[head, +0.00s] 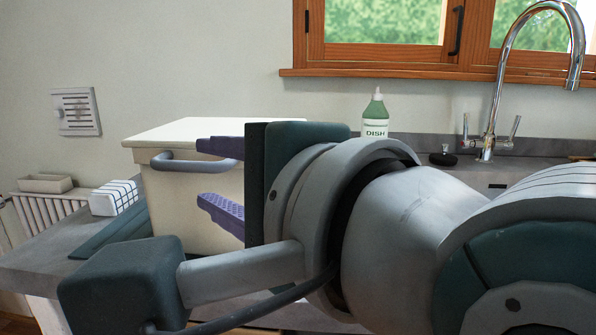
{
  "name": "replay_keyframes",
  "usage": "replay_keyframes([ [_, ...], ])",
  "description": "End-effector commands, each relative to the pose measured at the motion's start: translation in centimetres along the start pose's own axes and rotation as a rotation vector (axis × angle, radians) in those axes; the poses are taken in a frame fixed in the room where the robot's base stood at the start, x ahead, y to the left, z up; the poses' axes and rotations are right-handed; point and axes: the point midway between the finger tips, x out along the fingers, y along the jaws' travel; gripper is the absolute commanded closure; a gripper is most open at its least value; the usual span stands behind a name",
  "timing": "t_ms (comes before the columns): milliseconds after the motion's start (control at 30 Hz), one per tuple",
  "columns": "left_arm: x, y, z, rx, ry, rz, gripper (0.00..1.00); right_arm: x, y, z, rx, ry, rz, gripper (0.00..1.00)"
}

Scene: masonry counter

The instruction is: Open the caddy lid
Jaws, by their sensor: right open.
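The caddy (185,200) is a cream box on the grey counter, left of the middle. Its flat lid (190,131) lies closed on top. A grey bar handle (172,161) runs along the front near the lid's edge. My right gripper (199,173) is open in front of the caddy, its purple fingers pointing left, one above the other. The upper finger overlaps the lid's front edge and the lower finger is below the handle. The handle shows between their heights; I cannot tell whether they touch it. My gripper body hides the caddy's right side. My left gripper is not in view.
A green dish soap bottle (375,117) stands behind my right arm. A chrome tap (492,100) is at the back right, with a small dark object (443,156) beside it. A slatted rack (45,212) is at the far left.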

Motion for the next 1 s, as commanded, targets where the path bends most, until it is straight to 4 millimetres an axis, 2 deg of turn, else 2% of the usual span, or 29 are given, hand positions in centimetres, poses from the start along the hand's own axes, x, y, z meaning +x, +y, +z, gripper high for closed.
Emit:
replay_keyframes([
  [200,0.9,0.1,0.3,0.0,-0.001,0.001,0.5,4.1,0.1,0.0,-0.003,0.001,0.0,0.56],
  [400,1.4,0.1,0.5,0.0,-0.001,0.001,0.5,6.6,0.1,-0.1,-0.002,0.002,0.0,0.56],
  [600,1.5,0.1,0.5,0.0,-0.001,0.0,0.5,7.5,0.1,0.0,-0.003,0.002,0.0,0.56],
  [833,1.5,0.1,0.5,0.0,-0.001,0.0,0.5,7.5,0.0,0.0,-0.003,0.002,0.0,0.56],
  [867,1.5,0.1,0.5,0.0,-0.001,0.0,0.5,7.5,0.0,0.0,-0.003,0.002,0.0,0.57],
  [1000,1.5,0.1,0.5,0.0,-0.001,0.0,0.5,7.5,0.0,-0.1,-0.002,0.002,0.001,0.73],
])
